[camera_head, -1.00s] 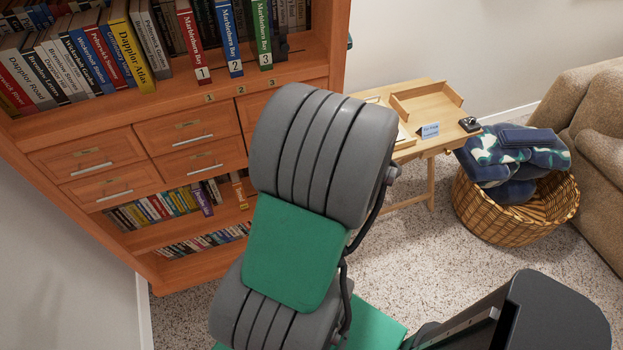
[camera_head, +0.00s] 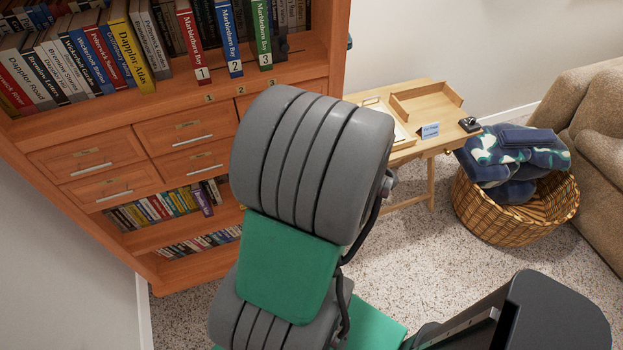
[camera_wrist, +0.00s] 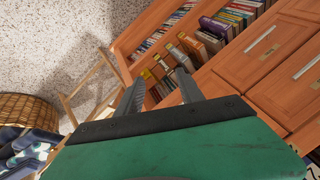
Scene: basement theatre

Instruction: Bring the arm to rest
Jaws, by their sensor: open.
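My gripper (camera_wrist: 160,76) shows at its two grey fingers in the wrist view. The fingers are apart, with nothing held between them. They point toward the lower shelves of the wooden bookcase (camera_wrist: 215,75), where several books (camera_wrist: 185,50) show beyond the fingertips. I cannot tell the exact gap to the books. In the head view my grey and green arm is bent up in front of the bookcase (camera_head: 110,220), and it hides the gripper.
A small wooden desk (camera_head: 430,150) with a tray (camera_head: 425,98) stands right of the bookcase. A wicker basket (camera_head: 515,220) holding a blue blanket (camera_head: 515,150) sits before a tan sofa (camera_head: 600,150). Carpet (camera_head: 450,265) is clear in front.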

